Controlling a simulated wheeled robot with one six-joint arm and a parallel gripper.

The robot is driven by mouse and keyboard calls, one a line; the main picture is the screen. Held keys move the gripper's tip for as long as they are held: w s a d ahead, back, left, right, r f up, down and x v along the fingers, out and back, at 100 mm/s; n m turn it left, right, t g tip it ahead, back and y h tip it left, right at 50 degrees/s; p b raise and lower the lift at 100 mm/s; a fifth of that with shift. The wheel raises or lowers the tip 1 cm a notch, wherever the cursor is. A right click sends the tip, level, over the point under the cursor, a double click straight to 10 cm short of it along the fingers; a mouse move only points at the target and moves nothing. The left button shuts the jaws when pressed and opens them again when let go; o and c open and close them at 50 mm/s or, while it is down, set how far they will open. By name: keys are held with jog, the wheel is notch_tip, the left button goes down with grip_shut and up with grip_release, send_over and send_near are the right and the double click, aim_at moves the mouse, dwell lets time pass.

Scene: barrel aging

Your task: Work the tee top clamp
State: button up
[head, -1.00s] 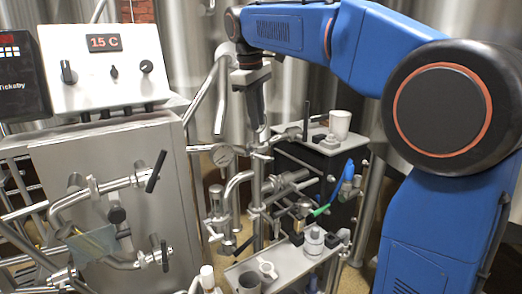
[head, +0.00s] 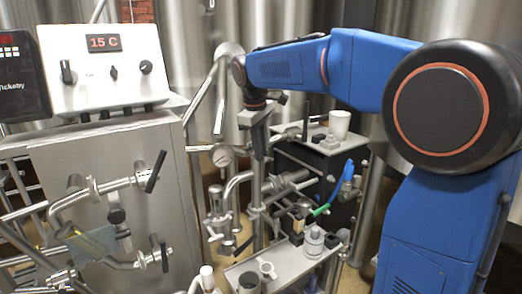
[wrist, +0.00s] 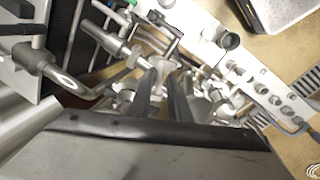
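My gripper (head: 259,154) points down over the upright steel pipe assembly (head: 257,190) in the middle of the head view. In the wrist view its two dark fingers (wrist: 168,75) stand apart, with bright metal fittings visible between and beyond them. The tee top clamp appears to be among the fittings at the top of this upright pipe. The gripper hides most of that spot in the head view, and I cannot make out the clamp itself. I cannot tell whether the fingers touch any metal.
A shelf with a white cup (head: 339,123) stands to the right. A lower tray (head: 284,262) holds small parts. A steel cabinet with a 15 C display (head: 103,43) fills the left.

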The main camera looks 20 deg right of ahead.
grip_shut()
jog(key=shift+w+a+m, duration=0.45)
jog(key=shift+a+m, duration=0.35)
jog(key=shift+m, duration=0.3)
grip_release()
jog(key=shift+r, duration=0.1)
jog(key=s+a+r, duration=0.1)
jog(key=a+r, duration=0.2)
jog(key=r, duration=1.4)
jog(key=shift+s, duration=0.35)
